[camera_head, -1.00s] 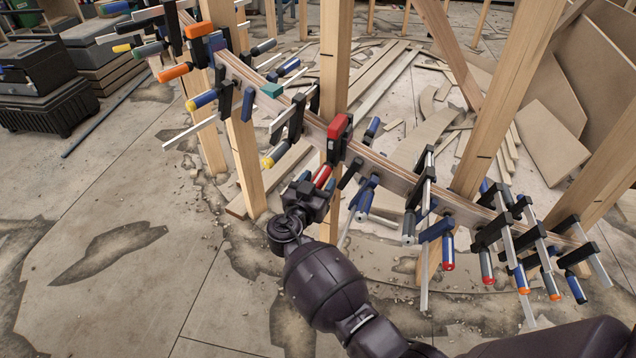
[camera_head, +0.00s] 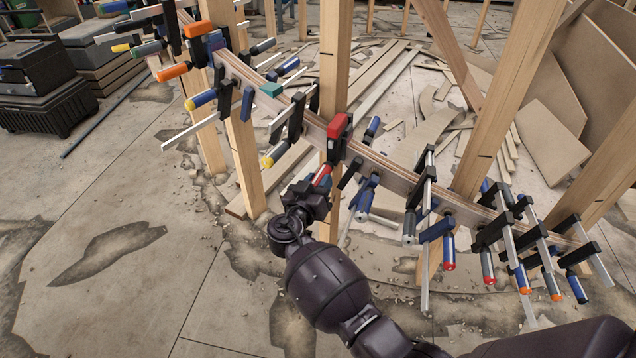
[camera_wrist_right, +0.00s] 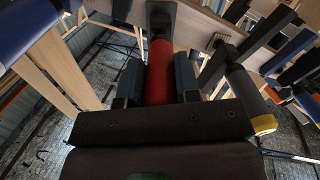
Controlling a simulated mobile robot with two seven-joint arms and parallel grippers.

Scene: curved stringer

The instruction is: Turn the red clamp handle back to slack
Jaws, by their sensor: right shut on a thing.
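The red clamp handle (camera_head: 322,174) hangs below a clamp with a red top piece (camera_head: 338,126) on the curved wooden stringer (camera_head: 385,165). It also shows in the right wrist view (camera_wrist_right: 159,72), running up between the two fingers to a dark clamp body. My right gripper (camera_head: 316,189) comes up from below and is shut on the handle, one finger on each side of it. The fingers hide part of the handle's sides and its lower end. My left gripper is in neither view.
Several other clamps with blue, orange and dark handles line the stringer on both sides, such as a blue-handled clamp (camera_head: 366,192) just to the right. Upright wooden posts (camera_head: 335,60) stand close behind. Open floor (camera_head: 130,270) lies to the left; offcuts (camera_head: 420,135) lie behind.

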